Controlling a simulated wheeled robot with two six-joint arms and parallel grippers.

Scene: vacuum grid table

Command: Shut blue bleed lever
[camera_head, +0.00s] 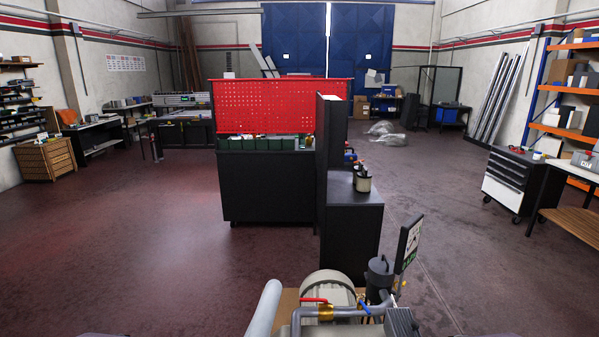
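The blue lever (364,307) is small and sits on the grey pipework at the bottom of the head view, right of the middle. It slants up and to the left from the pipe. I cannot tell from this distance whether its valve is open or shut. A red lever (313,300) lies nearly level above a brass-coloured valve body (325,313) on the same pipe, to the left. A beige motor-like housing (328,285) and a dark canister (379,275) stand behind the pipe. Neither of my grippers shows in this view.
A small sign panel (409,242) rises right of the canister. A dark cabinet (351,225) and a workbench with a red pegboard (268,107) stand beyond. A tool trolley (514,180) is at the right. Open floor (130,240) lies left.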

